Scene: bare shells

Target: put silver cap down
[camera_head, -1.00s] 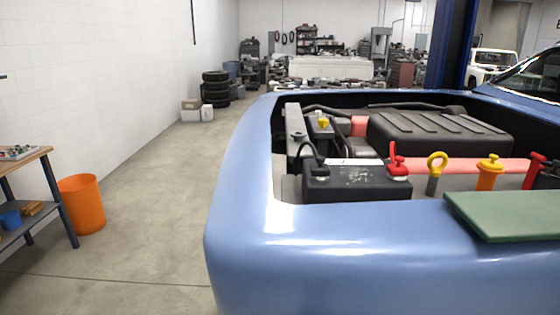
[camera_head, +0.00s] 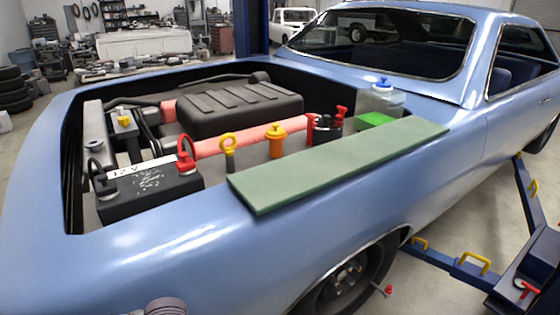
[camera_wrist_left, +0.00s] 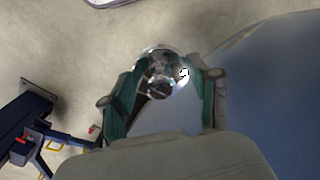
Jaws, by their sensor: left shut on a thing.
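The silver cap (camera_wrist_left: 158,62), a shiny chrome round piece, shows in the left wrist view between the green-lined fingers of my left gripper (camera_wrist_left: 164,76). The gripper is shut on it and holds it off the floor, beside the blue car body. The fingers hide the cap's sides. My right gripper is in neither current view.
A green mat (camera_head: 340,165) lies on the blue car's fender (camera_head: 240,255). The open engine bay holds a black battery (camera_head: 150,196) and several coloured caps. A blue lift arm (camera_head: 455,268) with yellow handles stands low at right.

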